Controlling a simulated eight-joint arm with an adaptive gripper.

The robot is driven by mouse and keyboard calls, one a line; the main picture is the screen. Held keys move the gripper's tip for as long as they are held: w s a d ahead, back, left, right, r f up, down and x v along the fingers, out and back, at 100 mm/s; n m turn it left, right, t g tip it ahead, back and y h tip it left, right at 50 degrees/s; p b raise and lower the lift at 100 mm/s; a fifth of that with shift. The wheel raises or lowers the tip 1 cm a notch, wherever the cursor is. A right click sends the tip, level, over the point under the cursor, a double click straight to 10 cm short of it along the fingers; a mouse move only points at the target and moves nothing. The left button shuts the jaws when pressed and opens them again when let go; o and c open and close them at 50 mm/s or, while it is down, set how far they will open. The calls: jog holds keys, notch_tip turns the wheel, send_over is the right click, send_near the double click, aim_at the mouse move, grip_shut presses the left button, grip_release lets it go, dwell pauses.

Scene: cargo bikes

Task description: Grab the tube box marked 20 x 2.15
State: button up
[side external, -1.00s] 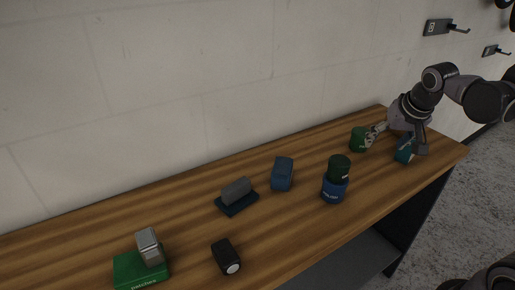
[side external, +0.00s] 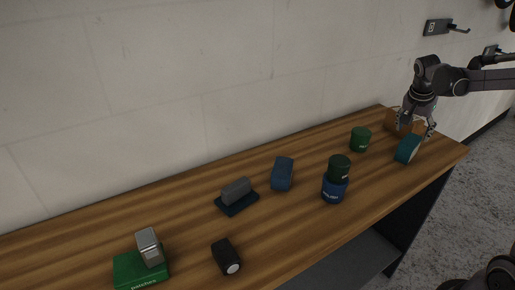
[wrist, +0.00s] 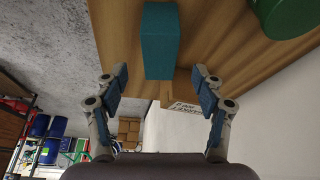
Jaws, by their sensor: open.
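No marking of 20 x 2.15 can be read in any view. A teal box (side external: 407,149) stands near the right end of the wooden bench. In the wrist view the teal box (wrist: 160,42) lies ahead of and between my fingers, apart from them. A brown box (side external: 391,121) stands behind it at the bench's back edge, partly hidden by my gripper. My gripper (side external: 416,132) is open and empty, pointing down above and behind the teal box. It shows in the wrist view (wrist: 160,84) with both fingers spread.
A green can (side external: 360,139) stands left of the teal box. Farther left are a green can stacked on a blue can (side external: 334,190), a blue box (side external: 282,174), a grey block on a dark box (side external: 236,200), a black item (side external: 226,257) and a green patches box (side external: 140,271).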

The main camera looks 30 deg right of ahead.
aim_at(411, 140)
jog(key=shift+x, duration=3)
jog(key=shift+a+f, duration=0.1)
jog(key=shift+a, duration=0.05)
jog(key=c, duration=1.4)
